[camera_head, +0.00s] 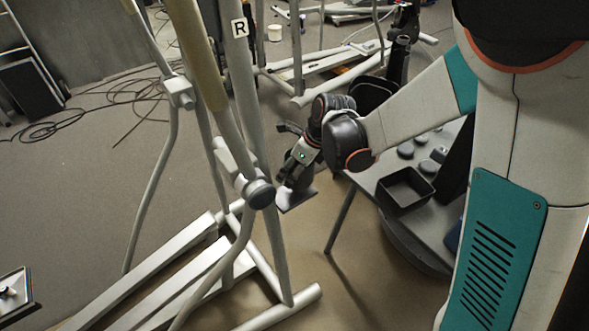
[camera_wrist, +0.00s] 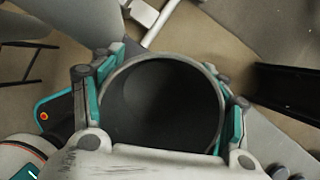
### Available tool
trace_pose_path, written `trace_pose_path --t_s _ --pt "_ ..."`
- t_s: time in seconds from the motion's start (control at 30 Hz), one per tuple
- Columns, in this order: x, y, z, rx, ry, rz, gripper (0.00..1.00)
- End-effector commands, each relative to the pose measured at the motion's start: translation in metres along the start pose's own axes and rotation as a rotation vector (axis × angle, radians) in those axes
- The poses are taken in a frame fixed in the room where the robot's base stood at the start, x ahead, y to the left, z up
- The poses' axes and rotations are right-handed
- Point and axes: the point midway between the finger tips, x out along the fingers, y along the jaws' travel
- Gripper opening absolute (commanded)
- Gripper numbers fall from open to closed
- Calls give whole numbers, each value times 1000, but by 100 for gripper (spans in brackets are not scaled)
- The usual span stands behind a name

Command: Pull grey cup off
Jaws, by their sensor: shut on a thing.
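My gripper (camera_head: 296,168) is to the right of the elliptical trainer's pivot, pointing down. In the wrist view my gripper (camera_wrist: 162,112) has its teal-padded fingers closed on both sides of a round grey cup (camera_wrist: 150,105). The cup has a pale rim and a dark inside that faces the camera. In the head view my gripper and wrist hide most of the held cup. A round dark cap (camera_head: 260,193) sits on the near pivot of the grey elliptical trainer (camera_head: 240,80). I cannot tell whether the held cup touches the machine.
A grey table (camera_head: 425,180) at the right bears a black open bin (camera_head: 406,187) and several dark round caps. The trainer's base rails (camera_head: 165,285) lie at lower left. Loose cables (camera_head: 125,92) lie on the floor. Other frames stand behind.

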Motion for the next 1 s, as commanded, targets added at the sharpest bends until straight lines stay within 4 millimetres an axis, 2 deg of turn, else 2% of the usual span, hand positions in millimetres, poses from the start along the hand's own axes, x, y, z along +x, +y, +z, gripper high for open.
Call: trace_pose_path --t_s 1.0 --pt "-52 0 21 0 0 0 19"
